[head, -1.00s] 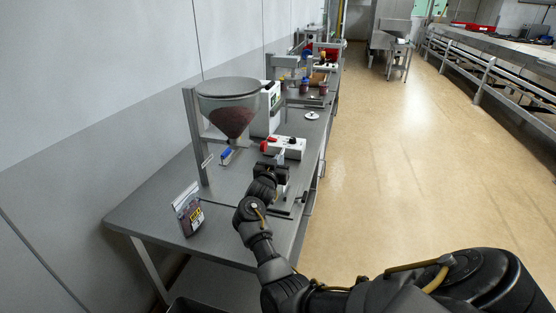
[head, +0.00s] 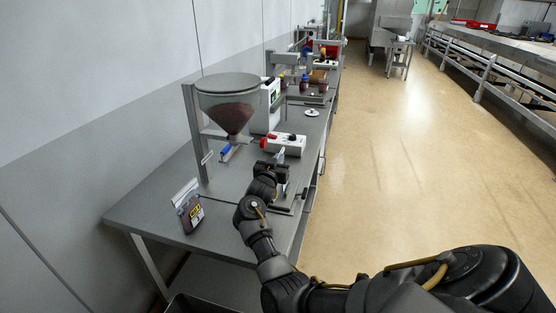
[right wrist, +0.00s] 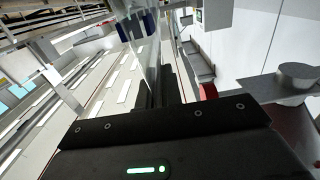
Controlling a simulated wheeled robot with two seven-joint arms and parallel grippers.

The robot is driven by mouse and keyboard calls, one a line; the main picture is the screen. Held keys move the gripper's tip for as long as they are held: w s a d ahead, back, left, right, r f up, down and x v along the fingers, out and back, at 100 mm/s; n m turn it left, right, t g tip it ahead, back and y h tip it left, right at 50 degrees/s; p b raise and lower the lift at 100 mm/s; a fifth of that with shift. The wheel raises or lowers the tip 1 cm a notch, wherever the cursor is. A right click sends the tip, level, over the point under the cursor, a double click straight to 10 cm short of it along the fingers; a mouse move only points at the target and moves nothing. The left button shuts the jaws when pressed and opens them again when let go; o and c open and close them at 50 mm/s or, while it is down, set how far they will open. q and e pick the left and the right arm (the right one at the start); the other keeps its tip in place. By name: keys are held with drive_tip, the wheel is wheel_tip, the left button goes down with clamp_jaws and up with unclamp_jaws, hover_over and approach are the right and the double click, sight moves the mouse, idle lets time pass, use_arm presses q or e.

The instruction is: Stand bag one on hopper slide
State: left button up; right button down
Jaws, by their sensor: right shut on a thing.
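My right gripper (head: 277,166) is over the front part of the grey bench, right of the hopper. In the right wrist view the fingers (right wrist: 157,88) are shut on a thin, clear, upright piece (right wrist: 146,45), seemingly a bag's top; in the head view a pale bit of it (head: 280,155) shows above the gripper. Whether this is bag one, I cannot tell. The hopper (head: 229,105) is a clear funnel of dark grains on a grey stand, with a blue-handled outlet (head: 226,152). A low fixture (head: 287,208), perhaps the slide, is partly hidden by my arm. My left gripper is out of view.
A clear bag with dark contents and a yellow label (head: 190,210) stands at the bench's near left. A white box with a red knob (head: 284,145) sits just beyond my gripper. Bottles and machines stand farther back. The bench's left front surface is mostly clear.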

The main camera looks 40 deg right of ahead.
drive_tip(key=shift+f, duration=0.15)
drive_tip(key=c, duration=1.5)
unclamp_jaws()
